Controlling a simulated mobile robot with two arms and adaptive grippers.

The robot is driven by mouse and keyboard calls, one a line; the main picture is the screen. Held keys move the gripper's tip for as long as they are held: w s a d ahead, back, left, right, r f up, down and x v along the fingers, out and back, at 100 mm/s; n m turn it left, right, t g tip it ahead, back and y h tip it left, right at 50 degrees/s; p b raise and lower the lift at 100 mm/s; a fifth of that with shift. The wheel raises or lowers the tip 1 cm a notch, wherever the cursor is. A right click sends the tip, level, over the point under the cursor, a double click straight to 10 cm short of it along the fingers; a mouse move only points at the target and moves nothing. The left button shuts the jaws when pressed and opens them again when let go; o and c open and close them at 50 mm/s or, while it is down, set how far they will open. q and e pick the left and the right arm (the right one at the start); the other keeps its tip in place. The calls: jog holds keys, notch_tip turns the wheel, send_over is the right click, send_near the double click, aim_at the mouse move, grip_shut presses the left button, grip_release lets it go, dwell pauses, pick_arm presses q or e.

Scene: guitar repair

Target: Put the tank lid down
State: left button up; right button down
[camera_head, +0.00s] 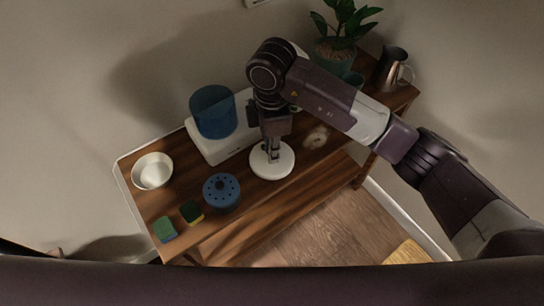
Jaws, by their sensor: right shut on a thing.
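The tank lid appears to be the round white disc (272,168) in the head view, below my right gripper. My right gripper (272,152) points down and is shut on the middle of the disc, hiding its top centre. The disc looks level, at the front part of the wooden table (170,203). I cannot tell whether it touches the tabletop or hangs just above it. A translucent blue tank (213,112) stands on a white base (212,149) behind and to the left. My left gripper is not in view.
A blue disc with holes (221,190), two sponges (190,212) (164,229) and a white bowl (152,171) are to the left. A potted plant (345,28) and a metal jug (391,66) stand at the far right. Some tabletop is bare around the disc.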

notch_tip(320, 180, down, 4)
jog(key=shift+f, duration=0.1)
jog(key=shift+f, duration=0.15)
jog(key=c, duration=1.9)
grip_release()
